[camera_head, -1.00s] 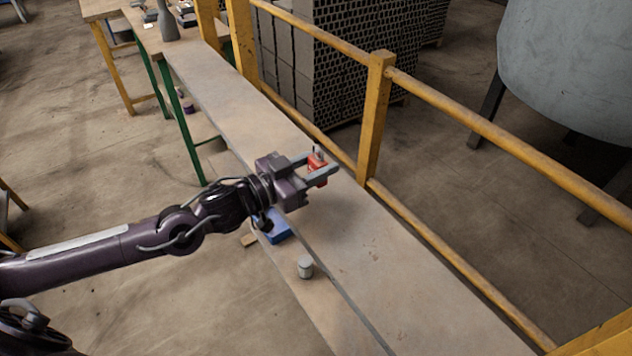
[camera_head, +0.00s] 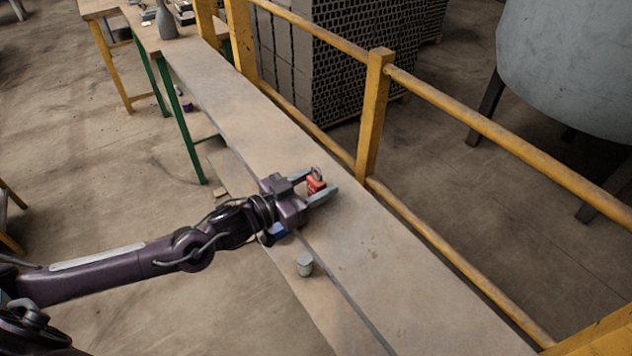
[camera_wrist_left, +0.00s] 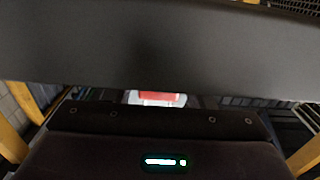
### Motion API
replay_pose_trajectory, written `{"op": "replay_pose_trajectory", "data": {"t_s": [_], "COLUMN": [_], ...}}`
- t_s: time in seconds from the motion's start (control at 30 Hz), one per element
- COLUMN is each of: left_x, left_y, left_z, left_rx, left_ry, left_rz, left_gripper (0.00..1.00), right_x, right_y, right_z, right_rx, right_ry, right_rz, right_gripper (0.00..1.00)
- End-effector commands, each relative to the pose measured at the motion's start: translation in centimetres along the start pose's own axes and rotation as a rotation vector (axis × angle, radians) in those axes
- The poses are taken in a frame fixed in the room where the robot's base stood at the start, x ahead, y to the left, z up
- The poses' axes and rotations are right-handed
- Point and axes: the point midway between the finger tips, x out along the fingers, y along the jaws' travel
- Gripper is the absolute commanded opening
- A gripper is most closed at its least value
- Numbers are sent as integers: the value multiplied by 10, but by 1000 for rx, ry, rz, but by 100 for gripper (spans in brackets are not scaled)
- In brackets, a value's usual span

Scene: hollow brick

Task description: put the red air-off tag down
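The red air-off tag (camera_head: 315,184) sits between the two fingers of my left gripper (camera_head: 318,185) in the head view, with a grey metal loop at its top. The gripper is shut on it, low over the long bench top. I cannot tell if the tag's lower end touches the bench. In the left wrist view, a red and white strip of the tag (camera_wrist_left: 157,97) shows in the middle, mostly hidden by dark gripper parts. My right gripper is not in view.
The long narrow bench (camera_head: 400,285) is bare to the right of the gripper. A small grey cylinder (camera_head: 305,264) stands near its front edge. A blue object (camera_head: 275,232) is partly hidden under my left wrist. A yellow railing (camera_head: 374,115) runs along the far side.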

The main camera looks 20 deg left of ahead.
Motion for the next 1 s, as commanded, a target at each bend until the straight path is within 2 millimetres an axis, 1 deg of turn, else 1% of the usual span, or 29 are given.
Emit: {"op": "replay_pose_trajectory", "data": {"t_s": [0.03, 0.07, 0.3, 0.4, 0.43, 0.57, 0.77, 0.9, 1.0], "left_x": [0, 0, 0, 0, -3, -23, -63, -89, -103], "left_y": [0, 0, 0, 0, -1, -1, 1, 0, 0], "left_z": [0, 0, -1, -6, -3, 0, 0, -1, -2], "left_rx": [0, 0, 1, 2, 2, 1, 1, 1, 0], "left_ry": [0, 0, 0, 1, -2, -5, -9, -8, -6], "left_rz": [0, 0, 0, 0, -1, -1, 3, 1, 1], "left_gripper": [55, 57, 57, 57, 57, 57, 57, 57, 57], "right_x": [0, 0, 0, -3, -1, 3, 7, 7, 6], "right_y": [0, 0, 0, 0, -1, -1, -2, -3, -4], "right_z": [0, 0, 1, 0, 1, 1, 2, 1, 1], "right_rx": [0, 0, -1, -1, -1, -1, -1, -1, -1], "right_ry": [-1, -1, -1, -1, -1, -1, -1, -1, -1], "right_rz": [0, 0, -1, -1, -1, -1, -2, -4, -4], "right_gripper": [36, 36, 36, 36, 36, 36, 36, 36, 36]}}
